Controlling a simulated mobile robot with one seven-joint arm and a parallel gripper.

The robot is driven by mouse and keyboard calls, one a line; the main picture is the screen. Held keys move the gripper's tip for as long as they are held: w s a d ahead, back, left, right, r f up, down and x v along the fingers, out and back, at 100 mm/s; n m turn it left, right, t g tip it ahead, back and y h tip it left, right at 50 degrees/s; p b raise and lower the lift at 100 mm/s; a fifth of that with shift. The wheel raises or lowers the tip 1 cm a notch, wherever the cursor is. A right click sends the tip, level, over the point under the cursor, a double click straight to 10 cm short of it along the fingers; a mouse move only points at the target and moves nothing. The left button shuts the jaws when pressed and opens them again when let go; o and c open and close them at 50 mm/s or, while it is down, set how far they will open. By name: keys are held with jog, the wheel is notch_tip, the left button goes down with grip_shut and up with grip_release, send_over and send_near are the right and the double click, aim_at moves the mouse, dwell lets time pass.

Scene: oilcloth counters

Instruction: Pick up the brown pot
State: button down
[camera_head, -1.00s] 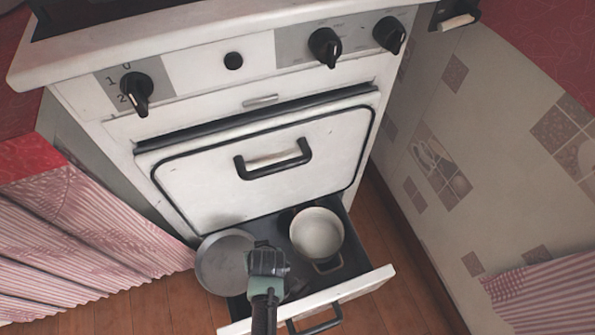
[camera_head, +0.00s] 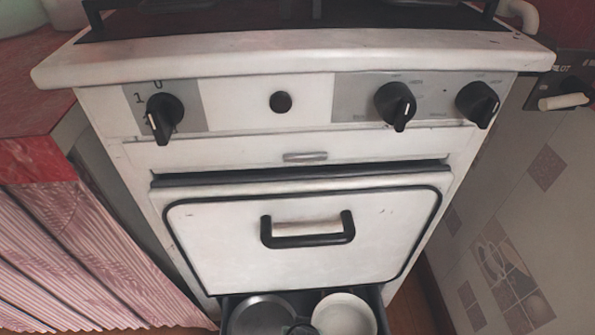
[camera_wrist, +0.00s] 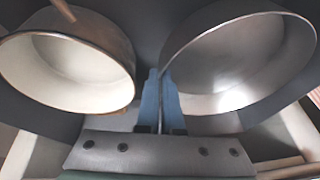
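The brown pot (camera_wrist: 66,62) is at the left in the wrist view, with a brownish outside and a cream inside. It appears as the pale round pot (camera_head: 343,316) in the open drawer in the head view, its lower part cut off. My gripper (camera_wrist: 160,100) points between this pot and a grey metal pan (camera_wrist: 235,62). Its blue fingers are close together, near the pan's edge and apart from the brown pot. A thin line shows between them; I cannot tell whether they touch the pan. In the head view only a dark bit of my gripper shows at the bottom edge.
The drawer (camera_head: 300,294) is open below the white oven door (camera_head: 310,240) with its black handle. The grey pan (camera_head: 262,316) sits left of the pot there. A tiled wall (camera_head: 500,240) stands to the right and a striped curtain (camera_head: 85,260) to the left.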

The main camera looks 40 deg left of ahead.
notch_tip(320, 180, down, 4)
jog(key=b, duration=0.4)
jog(key=shift+f, duration=0.25)
jog(key=shift+r, duration=0.15)
jog(key=c, duration=1.5)
grip_release()
jog(key=shift+f, duration=0.25)
jog(key=o, duration=0.4)
jog(key=shift+r, duration=0.1)
